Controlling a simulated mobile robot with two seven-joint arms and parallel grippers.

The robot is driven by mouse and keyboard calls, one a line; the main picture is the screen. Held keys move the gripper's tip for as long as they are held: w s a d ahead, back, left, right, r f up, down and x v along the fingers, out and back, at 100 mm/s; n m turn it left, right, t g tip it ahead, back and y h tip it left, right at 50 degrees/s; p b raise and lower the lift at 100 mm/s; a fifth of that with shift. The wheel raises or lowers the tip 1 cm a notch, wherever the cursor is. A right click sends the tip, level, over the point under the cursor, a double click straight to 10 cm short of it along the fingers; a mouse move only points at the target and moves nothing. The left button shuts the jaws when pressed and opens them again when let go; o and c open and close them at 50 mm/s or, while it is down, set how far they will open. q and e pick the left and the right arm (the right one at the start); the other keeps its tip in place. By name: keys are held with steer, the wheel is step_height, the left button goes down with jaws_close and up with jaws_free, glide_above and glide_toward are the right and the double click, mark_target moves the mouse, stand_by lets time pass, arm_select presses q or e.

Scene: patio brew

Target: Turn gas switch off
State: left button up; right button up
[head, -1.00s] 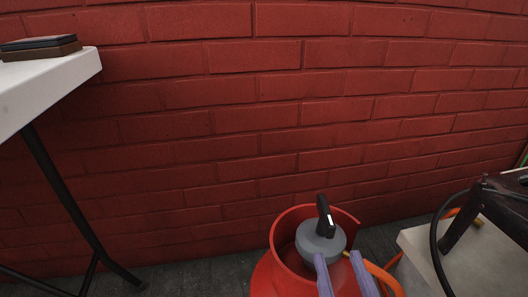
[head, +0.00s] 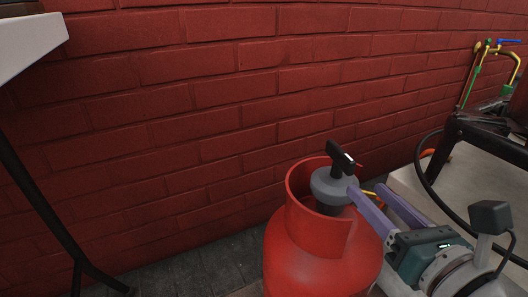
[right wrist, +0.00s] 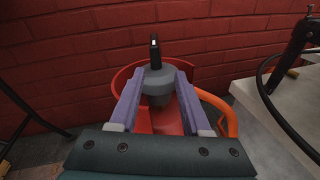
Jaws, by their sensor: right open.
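The gas switch (head: 341,157) is a black handle on top of a grey round regulator (head: 333,187). The regulator sits inside the collar of a red gas cylinder (head: 318,262). My right gripper (head: 366,191) reaches in from the right with two purple fingers apart and nothing held. In the right wrist view the switch (right wrist: 154,52) stands above and beyond the fingertips, and the regulator (right wrist: 157,84) shows between the fingers. I cannot tell whether the fingers touch it. My left gripper is not in view.
A red brick wall (head: 190,110) is close behind the cylinder. A pale slab (head: 412,183) with a black frame and black hose (head: 425,178) stands at right. An orange hose (right wrist: 222,112) runs beside the cylinder. A white table (head: 30,40) is at upper left.

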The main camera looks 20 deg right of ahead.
mark_target(339, 158)
steer(key=shift+s+a+n+t, duration=0.1)
steer(key=shift+a+n+t, duration=0.3)
steer(key=shift+n, duration=0.4)
steer(key=shift+r+n+b, duration=0.3)
steer(key=w, duration=0.3)
steer(key=w+d+b, duration=0.1)
steer(key=w, duration=0.2)
steer(key=w+b, duration=0.1)
steer(key=w, duration=0.2)
steer(key=shift+w+d+r, duration=0.15)
steer(key=shift+w+d, duration=0.1)
steer(key=shift+w, duration=0.15)
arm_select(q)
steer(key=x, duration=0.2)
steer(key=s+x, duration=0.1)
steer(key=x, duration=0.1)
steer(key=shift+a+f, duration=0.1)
arm_select(e)
steer(key=shift+c, duration=1.2)
jaws_close()
